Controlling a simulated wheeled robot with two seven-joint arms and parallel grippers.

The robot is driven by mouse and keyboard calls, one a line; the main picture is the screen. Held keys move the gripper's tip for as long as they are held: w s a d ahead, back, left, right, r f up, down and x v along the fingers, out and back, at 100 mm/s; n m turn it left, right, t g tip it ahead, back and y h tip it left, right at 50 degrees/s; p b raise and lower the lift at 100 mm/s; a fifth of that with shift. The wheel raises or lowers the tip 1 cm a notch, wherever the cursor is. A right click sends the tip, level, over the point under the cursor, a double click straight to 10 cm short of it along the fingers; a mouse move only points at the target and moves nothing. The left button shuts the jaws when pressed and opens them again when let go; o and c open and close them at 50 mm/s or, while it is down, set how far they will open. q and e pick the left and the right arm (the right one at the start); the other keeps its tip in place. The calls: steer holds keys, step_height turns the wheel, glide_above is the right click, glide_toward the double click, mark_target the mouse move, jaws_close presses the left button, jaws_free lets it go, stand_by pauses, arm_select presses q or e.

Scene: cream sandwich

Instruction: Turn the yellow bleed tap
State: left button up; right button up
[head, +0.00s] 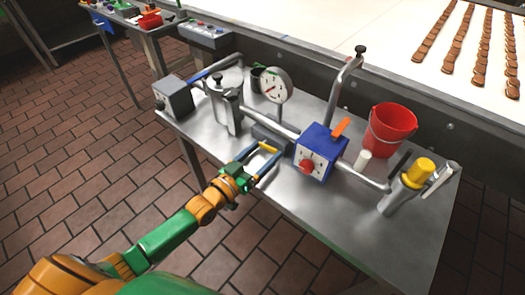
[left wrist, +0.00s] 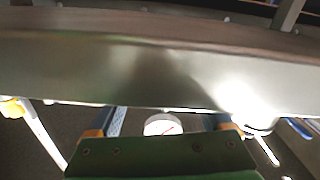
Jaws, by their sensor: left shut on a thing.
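The yellow bleed tap (head: 268,146) shows as a small yellow handle at the front of the pipework, low beneath the round gauge in the head view. My left gripper (head: 265,155) reaches in from the lower left with its two blue fingers on either side of the handle, shut on it. The fingers partly hide the tap. In the left wrist view the blue fingers show at the bottom, but the tap cannot be made out. My right gripper is in neither view.
The round gauge (head: 273,85) stands just behind the tap. A blue box with a red knob (head: 307,166) is close on the right. A red bucket (head: 389,130) and a yellow-capped cylinder (head: 405,187) stand farther right. The steel table's front right (head: 370,235) is bare.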

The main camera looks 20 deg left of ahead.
arm_select(q)
steer(key=shift+f+m, duration=0.2)
steer(key=shift+m, duration=1)
steer(key=o, duration=1.2)
steer(key=shift+c, duration=0.2)
steer(key=v, duration=0.7)
